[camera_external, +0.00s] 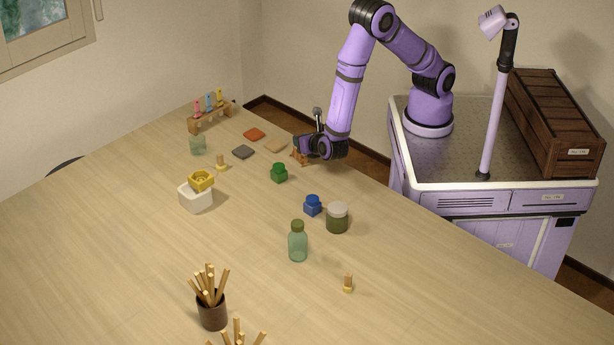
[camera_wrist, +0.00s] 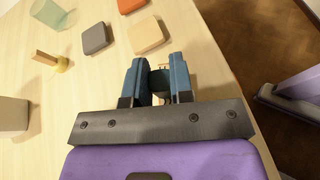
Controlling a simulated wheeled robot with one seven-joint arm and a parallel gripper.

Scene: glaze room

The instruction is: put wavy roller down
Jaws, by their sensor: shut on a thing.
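My gripper (camera_external: 303,150) is at the far right part of the table, low over the top near its right edge. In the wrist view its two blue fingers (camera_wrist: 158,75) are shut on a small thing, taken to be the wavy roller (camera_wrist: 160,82). Only a dark greenish part and a bit of tan show between the fingers. In the external view an orange-brown bit of it (camera_external: 298,158) shows below the gripper. I cannot tell whether it touches the table.
Tan (camera_wrist: 145,35) and grey (camera_wrist: 95,38) tiles lie just beyond the fingers, near a red tile (camera_external: 254,134). A tool rack (camera_external: 210,120) stands at the back. The table's right edge is near; its left part (camera_external: 90,240) is clear.

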